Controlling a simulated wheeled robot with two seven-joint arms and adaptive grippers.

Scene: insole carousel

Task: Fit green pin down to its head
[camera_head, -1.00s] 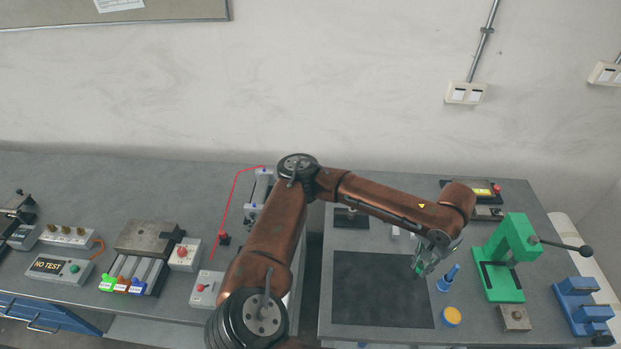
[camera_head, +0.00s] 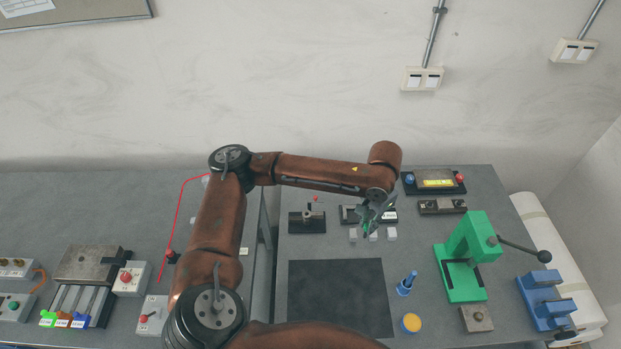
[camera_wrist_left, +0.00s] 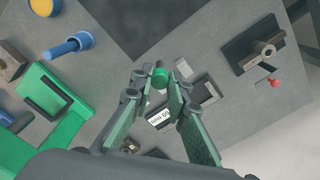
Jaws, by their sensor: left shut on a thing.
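My left gripper (camera_head: 367,228) is above the back part of the right-hand table, behind the dark mat. In the left wrist view my left gripper (camera_wrist_left: 160,82) is shut on the green pin (camera_wrist_left: 160,74), whose rounded green end shows between the fingertips. The rest of the pin is hidden by the fingers. A block with a "50 mm" label (camera_wrist_left: 160,118) lies below, seen between the fingers. Small pale blocks (camera_head: 353,235) stand on the table near the gripper. Which hole belongs to the pin I cannot tell. My right gripper is not in view.
A fixture with a red knob (camera_head: 307,222) stands left of the gripper. The dark mat (camera_head: 340,298) is bare. A blue pin in a holder (camera_head: 405,286), a yellow-topped blue cup (camera_head: 411,323) and a green lever press (camera_head: 465,262) stand to the right.

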